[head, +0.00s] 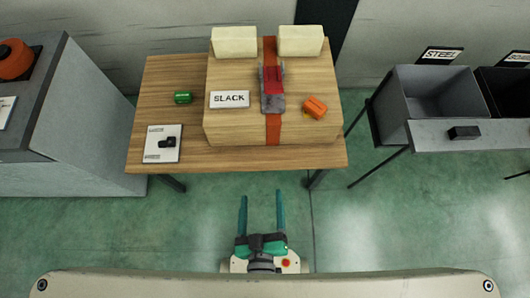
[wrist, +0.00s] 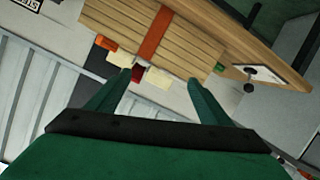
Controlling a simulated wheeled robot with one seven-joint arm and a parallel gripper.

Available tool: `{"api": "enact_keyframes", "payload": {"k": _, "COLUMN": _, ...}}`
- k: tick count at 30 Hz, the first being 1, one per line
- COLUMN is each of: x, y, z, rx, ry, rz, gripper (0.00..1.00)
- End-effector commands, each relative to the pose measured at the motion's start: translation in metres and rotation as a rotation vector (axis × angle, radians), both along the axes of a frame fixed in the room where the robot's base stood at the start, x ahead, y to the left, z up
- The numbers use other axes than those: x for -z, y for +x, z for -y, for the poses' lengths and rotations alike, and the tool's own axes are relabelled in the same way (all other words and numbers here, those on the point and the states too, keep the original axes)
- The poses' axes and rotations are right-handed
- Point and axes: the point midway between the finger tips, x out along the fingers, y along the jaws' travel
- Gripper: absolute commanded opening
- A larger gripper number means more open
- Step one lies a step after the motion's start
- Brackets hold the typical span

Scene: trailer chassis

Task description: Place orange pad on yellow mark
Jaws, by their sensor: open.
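The orange pad (head: 315,106) sits on top of the wooden crate (head: 225,125), to the right of the orange strap. A small sliver of yellow (head: 305,114) shows at the pad's lower left edge; the rest of any mark there is hidden, so I cannot tell how well the pad covers it. An orange piece, apparently the pad (wrist: 106,43), also shows near the crate's edge in the wrist view. My gripper (head: 262,200) is open and empty, in front of the table and well away from the pad. Its two fingers (wrist: 158,88) are spread in the wrist view.
The crate carries an orange strap (head: 271,130), a grey and red buckle (head: 272,88), a SLACK sign (head: 229,99) and two pale blocks (head: 234,42). A green block (head: 183,97) lies on the table (head: 150,90).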

Motion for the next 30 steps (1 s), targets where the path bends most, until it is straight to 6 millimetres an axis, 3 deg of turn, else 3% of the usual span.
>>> {"api": "enact_keyframes", "payload": {"k": 3, "x": -0.016, "y": -0.021, "z": 0.005, "rx": 0.058, "ry": 0.197, "rz": 0.029, "gripper": 0.73}}
{"api": "enact_keyframes", "payload": {"k": 8, "x": -0.028, "y": -0.033, "z": 0.010, "rx": 0.098, "ry": 0.335, "rz": 0.056, "gripper": 0.73}}
{"api": "enact_keyframes", "payload": {"k": 30, "x": -0.029, "y": -0.033, "z": 0.010, "rx": 0.103, "ry": 0.351, "rz": 0.059, "gripper": 0.73}}
